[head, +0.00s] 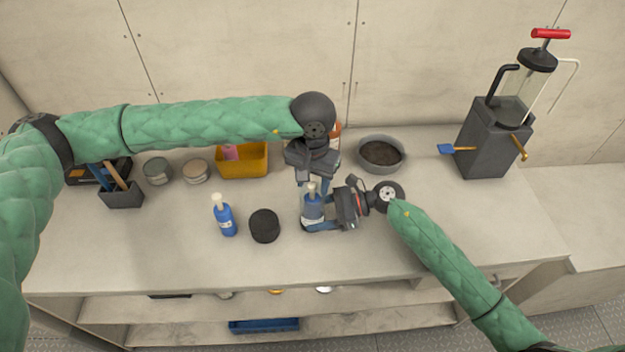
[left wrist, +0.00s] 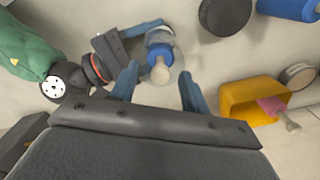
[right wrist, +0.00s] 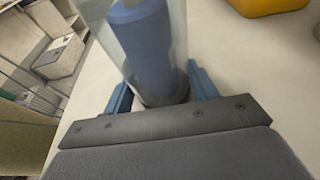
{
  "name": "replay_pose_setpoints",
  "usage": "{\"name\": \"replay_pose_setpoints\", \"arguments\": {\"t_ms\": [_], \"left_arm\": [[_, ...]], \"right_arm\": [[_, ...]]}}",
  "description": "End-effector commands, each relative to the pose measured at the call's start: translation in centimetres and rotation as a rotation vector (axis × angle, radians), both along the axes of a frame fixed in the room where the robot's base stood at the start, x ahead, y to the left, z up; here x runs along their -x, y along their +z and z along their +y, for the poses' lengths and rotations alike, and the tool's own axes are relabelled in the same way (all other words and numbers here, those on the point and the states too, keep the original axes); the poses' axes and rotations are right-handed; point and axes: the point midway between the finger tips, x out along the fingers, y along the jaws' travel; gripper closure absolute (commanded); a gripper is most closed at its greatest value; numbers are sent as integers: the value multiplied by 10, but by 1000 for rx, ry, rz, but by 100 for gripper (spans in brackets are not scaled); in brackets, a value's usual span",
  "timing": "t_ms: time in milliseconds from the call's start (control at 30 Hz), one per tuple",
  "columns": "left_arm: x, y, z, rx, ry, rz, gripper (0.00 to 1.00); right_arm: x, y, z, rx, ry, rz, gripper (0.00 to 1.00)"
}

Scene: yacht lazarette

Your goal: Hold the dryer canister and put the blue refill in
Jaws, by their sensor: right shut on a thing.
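The clear dryer canister (right wrist: 178,30) stands upright on the bench, and my right gripper (head: 316,216) is shut on its lower part. A blue refill with a pale neck (left wrist: 160,68) is inside it, its neck standing above the rim. It also shows through the clear wall in the right wrist view (right wrist: 143,45). My left gripper (left wrist: 158,88) is above, pointing down, its blue fingers apart on either side of the neck and not visibly touching it. Another blue refill (head: 224,215) stands left of the round black lid (head: 264,226).
A yellow bin (head: 242,160) with a pink item (left wrist: 272,106) is behind. Two round tins (head: 195,171), a tool holder (head: 122,195) and a grey bowl (head: 381,153) line the back. A pump unit (head: 490,138) stands at right. The front bench is mostly clear.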

Motion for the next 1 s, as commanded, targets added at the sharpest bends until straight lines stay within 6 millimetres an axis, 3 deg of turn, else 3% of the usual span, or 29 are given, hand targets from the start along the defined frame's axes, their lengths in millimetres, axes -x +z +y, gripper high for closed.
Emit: {"name": "replay_pose_setpoints", "arguments": {"t_ms": [167, 333, 800, 1000], "left_arm": [[0, 1, 0, 0, 0, 0, 54], [0, 14, 0, 1, 0, -3, 54], [-1, 97, 0, 1, 0, -2, 54], [-1, 116, 0, 0, 0, -1, 54]], "right_arm": [[0, 0, 0, 0, 0, 0, 60], [0, 0, 0, 0, 0, 0, 60], [0, 0, 0, 0, 0, 0, 60], [0, 0, 0, 0, 1, 0, 60]]}}
